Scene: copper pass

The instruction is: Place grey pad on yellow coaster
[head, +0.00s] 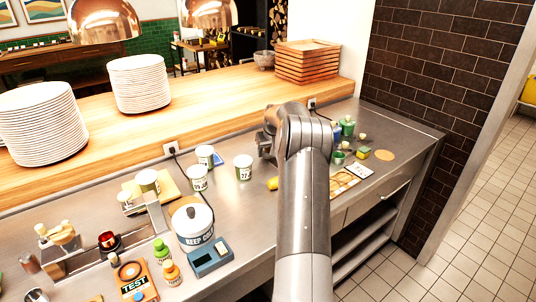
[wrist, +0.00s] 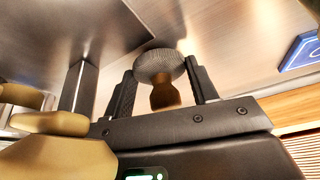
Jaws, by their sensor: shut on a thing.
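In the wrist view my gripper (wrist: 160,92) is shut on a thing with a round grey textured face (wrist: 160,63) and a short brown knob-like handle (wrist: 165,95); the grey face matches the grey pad. It is held between the two dark fingers, above the steel counter. In the head view my arm hides the fingertips and the held thing. A flat round yellow-tan disc (head: 385,155), which looks like the yellow coaster, lies bare near the right end of the counter, right of my arm and apart from the gripper.
Several white tubs (head: 243,167) stand left of my arm. A raised wooden shelf (head: 215,103) runs behind. A blue-edged card (wrist: 300,52) shows in the wrist view.

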